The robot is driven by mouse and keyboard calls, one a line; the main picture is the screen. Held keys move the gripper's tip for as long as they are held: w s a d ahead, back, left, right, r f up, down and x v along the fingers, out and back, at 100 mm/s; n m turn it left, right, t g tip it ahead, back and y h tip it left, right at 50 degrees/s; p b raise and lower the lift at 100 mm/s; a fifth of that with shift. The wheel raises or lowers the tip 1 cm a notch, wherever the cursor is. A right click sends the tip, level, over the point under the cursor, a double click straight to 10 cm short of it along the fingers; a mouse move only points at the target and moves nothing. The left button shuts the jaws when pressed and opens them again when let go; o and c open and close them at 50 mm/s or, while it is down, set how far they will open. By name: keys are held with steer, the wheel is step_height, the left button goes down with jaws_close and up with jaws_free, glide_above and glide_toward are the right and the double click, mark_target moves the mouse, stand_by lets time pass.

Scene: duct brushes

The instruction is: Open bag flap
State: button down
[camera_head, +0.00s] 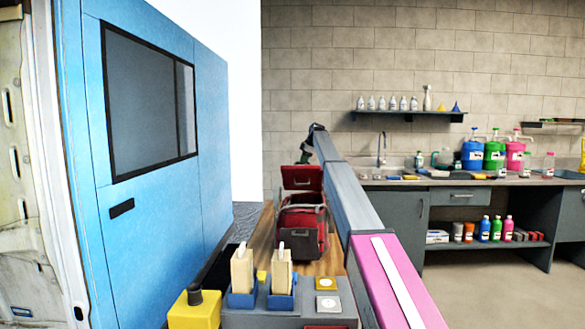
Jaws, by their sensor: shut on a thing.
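The red bag (301,233) with grey trim stands on a wooden surface in the middle of the view. Its red flap (302,178) is raised upright above the bag body, with a small pale label on it. My gripper (305,158) is small and dark at the far end of my arm, at the top edge of the flap. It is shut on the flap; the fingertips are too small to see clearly. The inside of the bag is hard to make out, and my arm passes close by its right side.
A blue van side (150,230) fills the left. In front of the bag are blue holders with wooden-backed brushes (242,270) and a yellow container (194,309). A grey counter (455,181) with bottles runs along the back right wall. The floor at right is clear.

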steer(key=w+r, duration=0.1)
steer(key=w, duration=0.6)
steer(key=shift+w+d+r, duration=0.2)
steer(key=shift+d+r, duration=0.05)
steer(key=shift+d, duration=0.05)
steer(key=shift+f, duration=0.1)
steer(key=c, duration=1.2)
jaws_free()
steer(key=shift+w+f, duration=0.1)
steer(key=shift+w, duration=0.05)
steer(key=shift+o, duration=0.2)
steer(key=shift+r, duration=0.25)
steer(key=shift+r, duration=0.15)
